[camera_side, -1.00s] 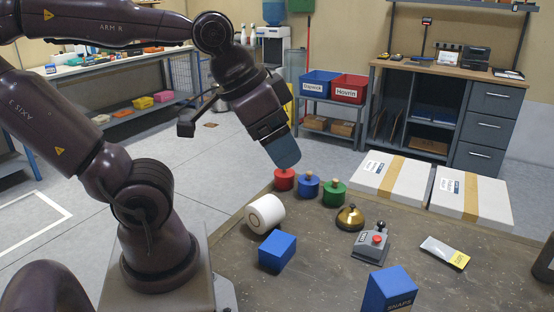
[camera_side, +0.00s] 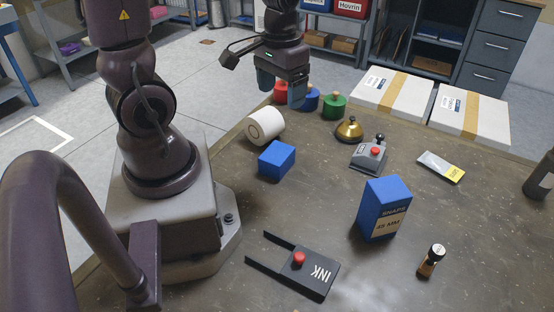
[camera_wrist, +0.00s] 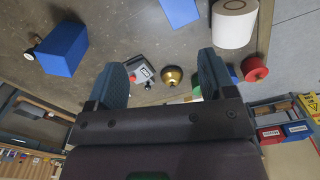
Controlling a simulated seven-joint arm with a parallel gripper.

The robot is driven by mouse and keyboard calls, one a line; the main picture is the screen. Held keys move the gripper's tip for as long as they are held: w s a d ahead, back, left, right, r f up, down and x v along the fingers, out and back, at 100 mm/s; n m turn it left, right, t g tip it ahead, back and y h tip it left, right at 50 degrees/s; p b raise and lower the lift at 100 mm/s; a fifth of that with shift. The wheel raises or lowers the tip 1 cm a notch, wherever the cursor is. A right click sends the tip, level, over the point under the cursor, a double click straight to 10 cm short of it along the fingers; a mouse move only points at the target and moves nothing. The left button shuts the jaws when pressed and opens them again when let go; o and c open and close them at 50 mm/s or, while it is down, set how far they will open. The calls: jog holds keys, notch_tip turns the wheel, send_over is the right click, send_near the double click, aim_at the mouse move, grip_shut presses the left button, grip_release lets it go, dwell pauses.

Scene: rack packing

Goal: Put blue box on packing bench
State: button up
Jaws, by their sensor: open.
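A plain blue block (camera_side: 277,160) lies on the dark brown tabletop (camera_side: 210,280), left of the middle. A taller blue box (camera_side: 384,209) labelled SNAPS 45 MM stands upright farther right. Both show in the wrist view, the block (camera_wrist: 180,10) at the top edge and the labelled box (camera_wrist: 63,48) at upper left. My gripper (camera_side: 281,88) is open and empty, pointing down near the tabletop's far edge, by the red and blue knobbed pieces. It is apart from both blue things. Its fingers (camera_wrist: 163,65) show in the wrist view. I cannot tell which surface is the packing bench.
A white roll (camera_side: 266,127), a green knobbed piece (camera_side: 334,106), a brass bell (camera_side: 349,130) and a grey device with a red button (camera_side: 369,156) stand near the blue block. A black INK holder (camera_side: 300,268) and a small stamp (camera_side: 431,261) lie in front. White cartons (camera_side: 391,94) are behind.

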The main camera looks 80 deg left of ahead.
aim_at(282, 146)
jog(key=a+f+n, duration=0.1)
jog(key=a+f, duration=0.1)
jog(key=f, duration=0.1)
jog(key=w+a+f+n, duration=0.1)
jog(key=a+f, duration=0.1)
jog(key=f, duration=0.1)
jog(key=w+a+f+n, duration=0.1)
jog(key=a+f, duration=0.1)
jog(key=f, duration=0.1)
jog(key=shift+f+n, duration=0.3)
jog(key=shift+f, duration=0.05)
jog(key=f, duration=1.2)
jog(key=shift+d, duration=0.25)
jog(key=c, duration=0.8)
jog(key=shift+c, duration=0.2)
jog(key=shift+r, duration=0.1)
